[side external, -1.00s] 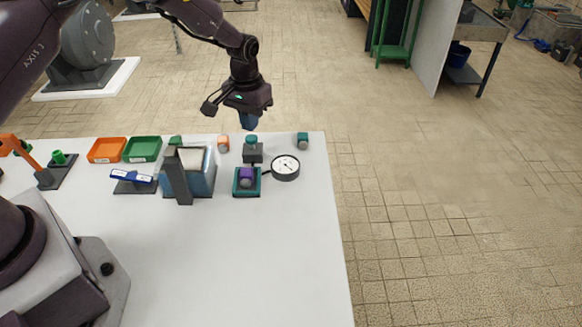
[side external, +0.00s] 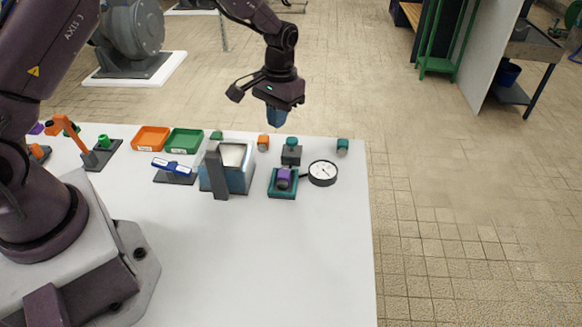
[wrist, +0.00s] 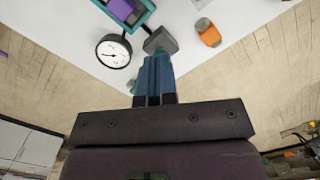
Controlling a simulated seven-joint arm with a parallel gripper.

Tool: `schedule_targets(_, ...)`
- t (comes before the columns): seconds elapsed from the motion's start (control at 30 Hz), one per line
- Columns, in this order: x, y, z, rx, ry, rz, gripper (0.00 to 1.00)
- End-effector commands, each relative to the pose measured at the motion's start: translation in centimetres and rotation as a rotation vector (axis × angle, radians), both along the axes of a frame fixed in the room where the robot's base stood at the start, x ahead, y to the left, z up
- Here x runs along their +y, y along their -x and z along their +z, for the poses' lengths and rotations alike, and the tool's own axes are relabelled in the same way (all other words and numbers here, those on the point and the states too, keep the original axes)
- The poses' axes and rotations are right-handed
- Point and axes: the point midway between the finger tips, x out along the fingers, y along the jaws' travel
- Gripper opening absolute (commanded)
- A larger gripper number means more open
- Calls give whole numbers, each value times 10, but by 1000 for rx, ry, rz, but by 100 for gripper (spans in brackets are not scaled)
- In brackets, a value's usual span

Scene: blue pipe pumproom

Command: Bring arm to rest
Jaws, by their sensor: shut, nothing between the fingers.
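My gripper (side external: 275,117) hangs from my arm above the far edge of the white table (side external: 290,260), fingers pointing down. Its blue fingers are together with nothing between them. In the wrist view the shut fingers (wrist: 154,75) point toward a grey block (wrist: 160,40), and part of the table lies beyond them. In the side view that grey block (side external: 291,157), with a teal top, stands on the table below and a little right of the gripper. The gripper touches nothing that I can see.
A round dial gauge (side external: 323,173), a teal tray (side external: 283,195) with a purple block, an orange piece (side external: 263,143) and a teal piece (side external: 342,146) stand nearby. Orange (side external: 151,139) and green (side external: 184,141) bins sit left. A blue-sided box (side external: 238,180) stands mid-table. The front table area is clear.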

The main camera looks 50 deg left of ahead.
Motion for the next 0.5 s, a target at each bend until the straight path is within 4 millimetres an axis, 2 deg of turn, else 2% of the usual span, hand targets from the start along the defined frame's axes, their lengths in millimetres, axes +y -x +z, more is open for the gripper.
schedule_targets(0.03, -2, 10, 17, -8, 3, -11, 0)
schedule_targets(0.17, -8, 41, 59, -33, 13, -45, 0)
schedule_targets(0.3, -15, 79, 105, -84, 18, -84, 0)
schedule_targets(0.5, -24, 140, 157, -186, 12, -139, 0)
